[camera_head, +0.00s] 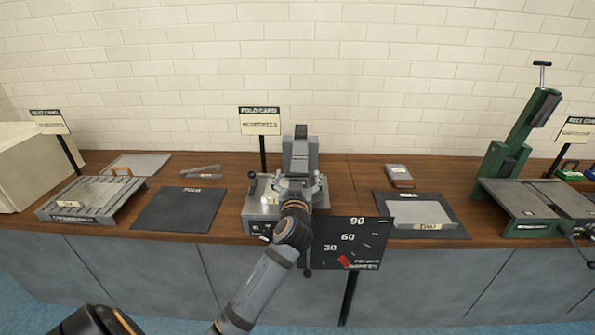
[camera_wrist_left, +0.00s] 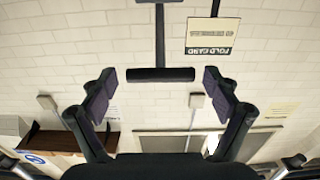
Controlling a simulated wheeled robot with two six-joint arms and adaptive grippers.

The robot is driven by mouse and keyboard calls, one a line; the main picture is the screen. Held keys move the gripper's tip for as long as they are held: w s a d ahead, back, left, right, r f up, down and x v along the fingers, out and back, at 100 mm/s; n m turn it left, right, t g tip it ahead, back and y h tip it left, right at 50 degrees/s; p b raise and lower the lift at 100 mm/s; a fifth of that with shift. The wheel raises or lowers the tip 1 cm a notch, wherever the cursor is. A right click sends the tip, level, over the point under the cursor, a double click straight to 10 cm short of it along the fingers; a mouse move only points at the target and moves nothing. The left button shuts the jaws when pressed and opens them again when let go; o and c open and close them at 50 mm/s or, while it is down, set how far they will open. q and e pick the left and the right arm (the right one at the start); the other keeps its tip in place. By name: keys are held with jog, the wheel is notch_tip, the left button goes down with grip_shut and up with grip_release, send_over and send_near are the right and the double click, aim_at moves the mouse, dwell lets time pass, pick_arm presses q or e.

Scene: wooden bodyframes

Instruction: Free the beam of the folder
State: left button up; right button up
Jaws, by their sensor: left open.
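The grey folder (camera_head: 258,207) stands mid-bench in the head view, with a grey upright part (camera_head: 300,155) at its back. My left arm reaches over its front and hides much of it. My left gripper (camera_head: 297,180) is open above the folder. In the left wrist view, which is upside down, a dark crossbar on a thin rod (camera_wrist_left: 160,75) shows between the open fingertips (camera_wrist_left: 160,88). The fingers look apart from the bar. I cannot tell how the beam is held. My right gripper is not in view.
A black angle board marked 30, 60, 90 (camera_head: 348,243) stands at the bench front, with a red pointer. A fold card sign (camera_head: 260,122) stands behind the folder. Dark mats (camera_head: 180,210) lie left and right (camera_head: 440,233). A green machine (camera_head: 510,160) stands at right.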

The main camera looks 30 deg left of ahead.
pick_arm(q)
jog(key=shift+w+a, duration=0.35)
jog(key=shift+w, duration=0.1)
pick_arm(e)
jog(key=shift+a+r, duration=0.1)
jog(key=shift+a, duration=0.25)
pick_arm(q)
jog(key=shift+c, duration=0.4)
